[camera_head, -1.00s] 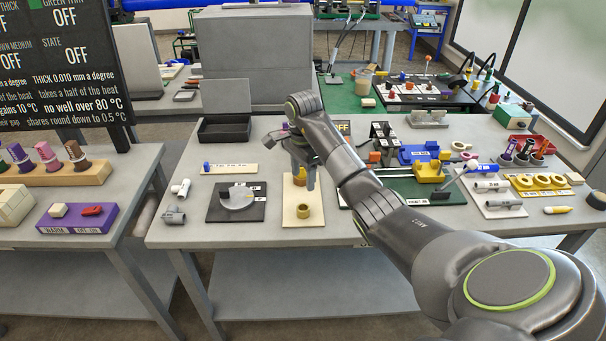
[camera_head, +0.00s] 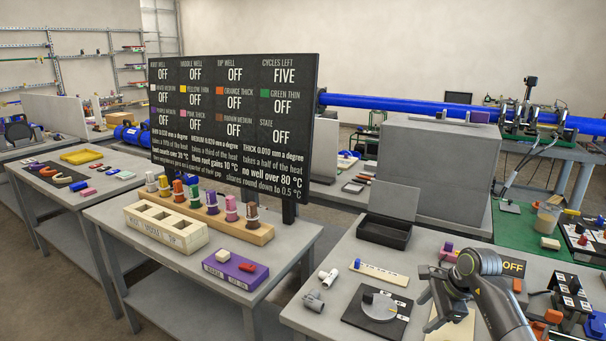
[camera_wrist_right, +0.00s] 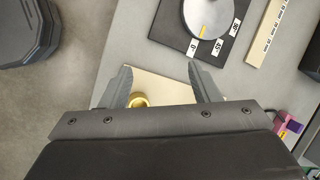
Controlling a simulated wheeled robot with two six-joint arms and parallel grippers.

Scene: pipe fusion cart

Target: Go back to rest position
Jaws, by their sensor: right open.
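My right gripper (camera_head: 436,306) is at the lower right of the head view, above the grey cart table (camera_head: 322,318). In the right wrist view its two fingers (camera_wrist_right: 161,88) are spread apart with nothing between them. Below them lies a cream board (camera_wrist_right: 155,82) with a yellow ring (camera_wrist_right: 138,100) on it, partly hidden by the gripper body. My left gripper is in neither view.
A black plate with a grey dial (camera_head: 378,306), a white labelled strip (camera_head: 379,272) and an open black box (camera_head: 384,232) lie near the right gripper. A dark sign (camera_head: 232,125) stands behind a left table with a wooden rack (camera_head: 258,236) of several coloured pegs.

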